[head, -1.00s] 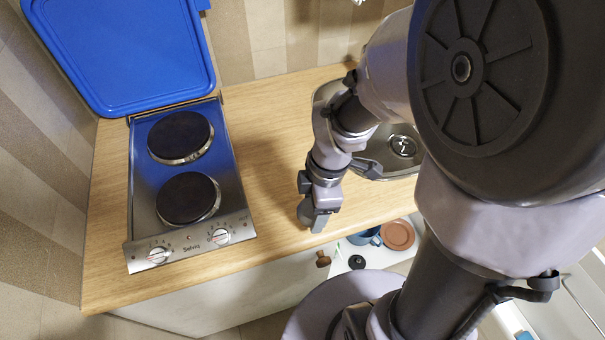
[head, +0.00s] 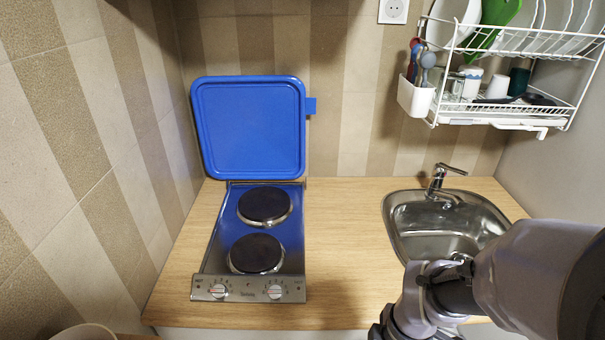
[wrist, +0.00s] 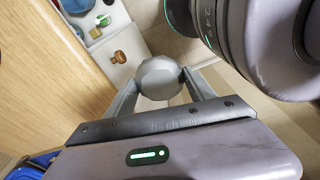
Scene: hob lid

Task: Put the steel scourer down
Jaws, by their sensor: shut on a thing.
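The steel scourer (wrist: 158,72) is a grey, faceted round lump in the wrist view. My gripper (wrist: 160,84) is shut on it, with one finger on each side. The scourer is held beyond the worktop's front edge, apart from the wood. In the head view the gripper and scourer do not show; only my arm is seen at the bottom right.
The wooden worktop (head: 345,260) is bare between the two-plate hob (head: 213,262) and the steel sink (head: 410,215). The blue hob lid (head: 250,130) stands raised. A dish rack (head: 530,112) hangs above the sink. A brown knob (wrist: 119,57) shows below the worktop.

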